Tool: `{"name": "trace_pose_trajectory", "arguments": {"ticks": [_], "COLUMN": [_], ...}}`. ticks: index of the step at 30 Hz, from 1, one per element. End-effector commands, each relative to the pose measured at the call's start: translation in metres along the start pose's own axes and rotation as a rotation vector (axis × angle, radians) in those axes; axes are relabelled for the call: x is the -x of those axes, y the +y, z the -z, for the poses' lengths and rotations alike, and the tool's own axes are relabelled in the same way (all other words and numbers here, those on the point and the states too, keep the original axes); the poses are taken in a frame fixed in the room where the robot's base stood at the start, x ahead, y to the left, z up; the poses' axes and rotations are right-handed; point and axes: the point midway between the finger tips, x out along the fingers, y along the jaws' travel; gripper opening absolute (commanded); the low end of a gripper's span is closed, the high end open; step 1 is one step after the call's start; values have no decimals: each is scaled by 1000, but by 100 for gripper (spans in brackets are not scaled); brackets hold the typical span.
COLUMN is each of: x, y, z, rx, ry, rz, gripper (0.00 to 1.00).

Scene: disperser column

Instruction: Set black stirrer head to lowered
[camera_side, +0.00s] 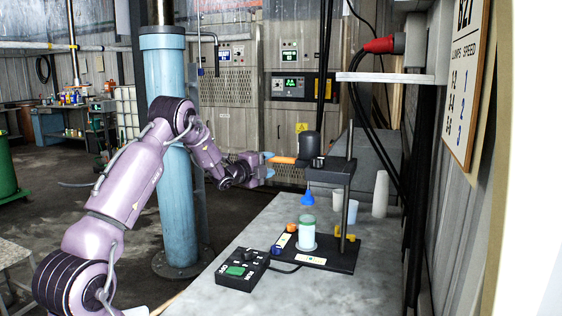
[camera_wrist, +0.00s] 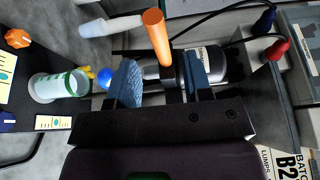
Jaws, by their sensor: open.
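The black stirrer head (camera_side: 308,146) sits high on its upright post (camera_side: 348,190), with an orange handle (camera_side: 283,160) pointing left. A blue stirrer tip (camera_side: 307,198) hangs below it, above a whitish-green cup (camera_side: 306,232) on the black base. My gripper (camera_side: 268,164) is open at the left end of the handle. In the wrist view my gripper's blue fingers (camera_wrist: 162,80) appear on either side of the orange handle (camera_wrist: 157,38), with gaps showing. I cannot tell how far along the handle they reach. The blue tip (camera_wrist: 104,78) and cup (camera_wrist: 58,86) show at left.
A control box (camera_side: 242,268) with a green button stands on the grey bench (camera_side: 210,295), left of the stand's base (camera_side: 318,258). Pale cups (camera_side: 380,194) are at the right. A shelf (camera_side: 390,77) with a red plug and hanging cables is above right.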

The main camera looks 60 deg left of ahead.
Motion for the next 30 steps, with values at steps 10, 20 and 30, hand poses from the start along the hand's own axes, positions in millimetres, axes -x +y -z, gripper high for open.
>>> {"name": "trace_pose_trajectory", "arguments": {"ticks": [10, 20, 30], "x": [-50, -61, -61], "y": [0, 0, 0], "z": [1, 1, 0], "rx": [1, 2, 2], "ry": [2, 0, 0], "rz": [1, 0, 0], "gripper": [46, 46, 7]}}
